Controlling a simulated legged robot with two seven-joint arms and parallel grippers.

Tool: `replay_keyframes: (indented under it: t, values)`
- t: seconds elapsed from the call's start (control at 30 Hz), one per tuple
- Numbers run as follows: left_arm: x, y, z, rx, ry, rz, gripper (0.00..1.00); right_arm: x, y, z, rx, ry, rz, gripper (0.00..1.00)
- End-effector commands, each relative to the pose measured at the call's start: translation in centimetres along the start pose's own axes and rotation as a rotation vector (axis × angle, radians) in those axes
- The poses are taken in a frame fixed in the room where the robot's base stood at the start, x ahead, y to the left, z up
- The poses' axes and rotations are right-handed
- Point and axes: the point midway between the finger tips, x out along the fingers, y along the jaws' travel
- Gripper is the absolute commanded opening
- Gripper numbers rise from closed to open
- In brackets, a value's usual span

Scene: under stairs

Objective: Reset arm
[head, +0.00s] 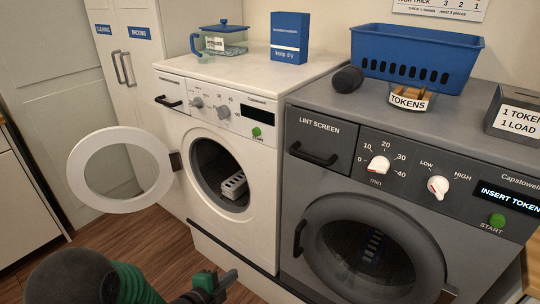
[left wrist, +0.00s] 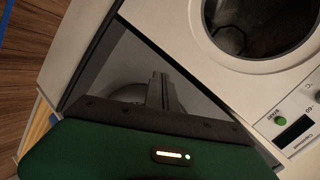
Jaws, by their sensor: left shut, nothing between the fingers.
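My left gripper (head: 222,283) comes in at the bottom of the head view, low in front of the white washer (head: 240,190). It is shut with nothing in it and apart from the machine. In the left wrist view its fingers (left wrist: 160,92) are together, with the washer's round opening beyond at upper right. My right gripper does not show in the head view. The white washer's round door (head: 88,200) hangs open to the left. A pale slotted block (head: 234,185) lies in the drum opening.
The grey dryer (head: 290,230) stands at right with its round door (head: 322,212) shut. A blue basket (head: 415,48), a dark rolled object (head: 347,79) and a token bowl (head: 420,104) sit on it. A blue box (head: 290,38) and a jug (head: 222,40) stand on the washer. Wooden floor (head: 110,236) is clear at left.

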Motion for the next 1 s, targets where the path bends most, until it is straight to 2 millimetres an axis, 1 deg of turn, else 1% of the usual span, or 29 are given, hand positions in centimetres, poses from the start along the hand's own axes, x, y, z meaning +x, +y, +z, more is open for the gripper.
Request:
replay_keyframes:
  t: [0.03, 0.07, 0.1, 0.17, 0.2, 0.27, 0.3, 0.37, 0.4, 0.47, 0.5, 0.53, 0.57, 0.77, 0.87, 0.9, 1.0]
  values:
    - [-1.4, -0.1, 1.5, -0.139, -0.113, 0.057, 0.00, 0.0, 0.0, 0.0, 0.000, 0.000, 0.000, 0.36]
    - [-2.4, 0.3, 2.6, -0.245, -0.190, 0.090, 0.00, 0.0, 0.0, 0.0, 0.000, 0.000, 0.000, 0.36]
    - [-4.0, 0.9, 3.6, -0.381, -0.285, 0.126, 0.00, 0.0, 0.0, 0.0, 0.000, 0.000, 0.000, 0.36]
    - [-6.4, 2.0, 4.6, -0.578, -0.416, 0.163, 0.00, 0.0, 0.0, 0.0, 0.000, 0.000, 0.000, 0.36]
    - [-7.9, 2.7, 4.9, -0.701, -0.493, 0.178, 0.00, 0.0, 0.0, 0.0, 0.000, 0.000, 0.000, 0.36]
    - [-10.3, 3.9, 5.0, -0.877, -0.600, 0.195, 0.00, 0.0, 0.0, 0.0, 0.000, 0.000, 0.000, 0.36]
    - [-11.9, 4.7, 4.8, -0.990, -0.666, 0.202, 0.00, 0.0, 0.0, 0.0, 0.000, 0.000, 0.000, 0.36]
    - [-14.1, 5.9, 4.2, -1.150, -0.758, 0.211, 0.00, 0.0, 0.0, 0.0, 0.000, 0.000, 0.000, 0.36]
    - [-15.5, 6.7, 3.5, -1.254, -0.816, 0.217, 0.00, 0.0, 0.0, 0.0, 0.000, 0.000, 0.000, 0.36]
    - [-17.7, 7.9, 2.4, -1.407, -0.902, 0.224, 0.00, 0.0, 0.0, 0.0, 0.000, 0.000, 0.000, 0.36]
    - [-19.1, 8.7, 1.4, -1.507, -0.959, 0.232, 0.00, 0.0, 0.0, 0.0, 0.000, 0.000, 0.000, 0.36]
    - [-20.1, 7.0, 0.7, -1.514, -0.965, 0.233, 0.00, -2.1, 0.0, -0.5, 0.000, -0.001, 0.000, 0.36]
    - [-20.6, 5.9, 0.3, -1.508, -0.964, 0.234, 0.00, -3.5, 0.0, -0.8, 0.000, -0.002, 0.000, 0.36]
    - [-23.6, 0.5, -1.8, -1.502, -0.963, 0.236, 0.00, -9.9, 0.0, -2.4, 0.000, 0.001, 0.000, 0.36]
    - [-25.5, -2.9, -3.1, -1.501, -0.963, 0.236, 0.00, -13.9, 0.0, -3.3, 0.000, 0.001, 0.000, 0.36]
    - [-26.3, -4.4, -3.7, -1.500, -0.962, 0.236, 0.00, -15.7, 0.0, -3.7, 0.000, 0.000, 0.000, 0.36]
    - [-28.3, -7.9, -5.2, -1.499, -0.962, 0.236, 0.00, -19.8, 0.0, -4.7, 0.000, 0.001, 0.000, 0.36]
